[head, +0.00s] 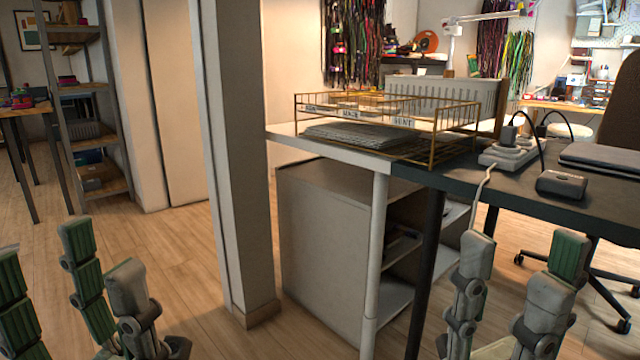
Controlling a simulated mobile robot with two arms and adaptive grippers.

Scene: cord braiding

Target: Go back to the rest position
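My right gripper (522,264) is at the lower right, in front of the dark desk. Its grey-and-green fingers point up and stand apart, with nothing between them. My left gripper (62,266) is at the lower left, over the wood floor and clear of furniture. Its fingers also point up, spread apart and empty. The bases of both grippers are cut off by the lower picture edge. Bundles of coloured cords hang on the back wall (352,45) and farther right (519,62), far from both grippers.
A grey cabinet (318,240) stands below. A pale post (240,150) rises between my grippers. Shelves (100,130) stand at left; floor there is open.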

